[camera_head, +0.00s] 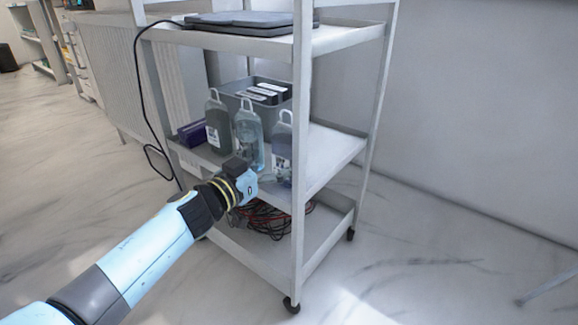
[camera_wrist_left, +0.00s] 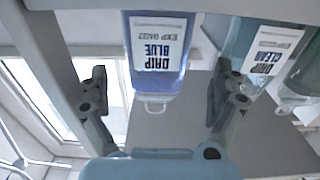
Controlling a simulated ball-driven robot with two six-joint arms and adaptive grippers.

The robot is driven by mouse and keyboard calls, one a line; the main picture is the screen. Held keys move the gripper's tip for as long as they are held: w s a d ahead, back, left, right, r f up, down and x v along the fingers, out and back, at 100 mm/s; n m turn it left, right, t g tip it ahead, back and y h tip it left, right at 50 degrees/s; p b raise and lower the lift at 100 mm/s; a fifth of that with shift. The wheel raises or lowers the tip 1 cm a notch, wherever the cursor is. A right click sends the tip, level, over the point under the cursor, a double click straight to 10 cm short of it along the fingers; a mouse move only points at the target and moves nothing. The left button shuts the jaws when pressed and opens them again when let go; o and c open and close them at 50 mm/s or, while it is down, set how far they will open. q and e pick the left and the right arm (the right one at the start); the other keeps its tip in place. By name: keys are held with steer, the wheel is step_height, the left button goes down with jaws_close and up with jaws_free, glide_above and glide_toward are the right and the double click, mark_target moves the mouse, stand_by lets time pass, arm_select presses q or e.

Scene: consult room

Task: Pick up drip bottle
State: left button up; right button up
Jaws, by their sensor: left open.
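Three drip bottles with hanging loops stand on the cart's middle shelf: a dark one (camera_head: 217,124), a clear one (camera_head: 249,138) in the middle and a bluish one (camera_head: 284,152) by the front post. My left gripper (camera_head: 240,180) is at the shelf's front edge, just before the bottles; its fingers are hard to make out there. The left wrist view seems upside down. There the open gripper (camera_wrist_left: 160,88) has a finger on each side of the bottle labelled DRIP BLUE (camera_wrist_left: 157,60). The bottle labelled DRIP CLEAR (camera_wrist_left: 262,50) is beyond the right finger. My right gripper is not in view.
The white cart's front post (camera_head: 301,110) rises close to the right bottle. A grey bin (camera_head: 232,87) with dark items and a purple box (camera_head: 192,133) are behind and left. Cables (camera_head: 268,216) lie on the bottom shelf. A dark device (camera_head: 245,20) is on top.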

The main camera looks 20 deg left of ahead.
mark_target(280, 156)
arm_select(q)
steer(key=x, duration=0.1)
steer(key=b+x, duration=0.1)
steer(key=x, duration=0.2)
steer(key=shift+s+d+f, duration=0.1)
steer(key=shift+d+f, duration=0.05)
steer(key=shift+f, duration=0.1)
steer(key=shift+w+r, duration=0.15)
steer(key=shift+w, duration=0.05)
steer(key=c, duration=1.5)
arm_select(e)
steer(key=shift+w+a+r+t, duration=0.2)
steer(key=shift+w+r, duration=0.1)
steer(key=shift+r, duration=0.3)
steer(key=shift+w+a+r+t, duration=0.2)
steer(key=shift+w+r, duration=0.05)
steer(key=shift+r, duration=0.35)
